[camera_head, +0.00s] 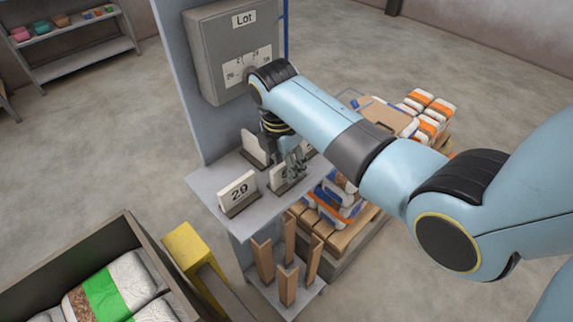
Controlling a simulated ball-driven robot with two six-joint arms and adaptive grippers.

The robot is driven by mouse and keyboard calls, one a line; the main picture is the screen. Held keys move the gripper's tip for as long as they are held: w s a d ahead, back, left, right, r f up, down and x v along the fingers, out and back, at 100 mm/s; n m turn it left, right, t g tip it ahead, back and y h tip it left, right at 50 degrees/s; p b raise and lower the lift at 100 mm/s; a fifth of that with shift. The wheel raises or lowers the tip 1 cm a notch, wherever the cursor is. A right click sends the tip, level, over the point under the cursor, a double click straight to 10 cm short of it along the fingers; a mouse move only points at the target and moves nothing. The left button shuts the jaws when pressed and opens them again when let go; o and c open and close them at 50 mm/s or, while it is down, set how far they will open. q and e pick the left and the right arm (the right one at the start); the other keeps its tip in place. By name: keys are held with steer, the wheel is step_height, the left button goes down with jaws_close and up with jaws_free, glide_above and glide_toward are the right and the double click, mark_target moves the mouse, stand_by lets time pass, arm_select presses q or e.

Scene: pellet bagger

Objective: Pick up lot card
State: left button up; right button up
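Several white lot cards stand upright in dark holders on a grey shelf (210,182). The card marked 29 (238,188) is at the front left. A second front card (277,179) stands to its right, its number mostly hidden by my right gripper (293,168). A back card (252,147) stands behind, and another at the back right is mostly covered. My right gripper points down, with its fingers at the second front card. I cannot tell whether they touch or grip it. My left gripper is out of view.
A grey box labelled Lot (222,50) is on the panel behind the shelf. Wooden posts (287,285) stand on a lower shelf. A bin (125,228) of bags is at lower left, beside a yellow block (188,247). Stacked bags (428,112) are behind my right arm.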

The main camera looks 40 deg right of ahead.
steer(key=shift+f, duration=0.25)
stand_by(0.4)
steer(key=shift+c, duration=0.3)
jaws_close()
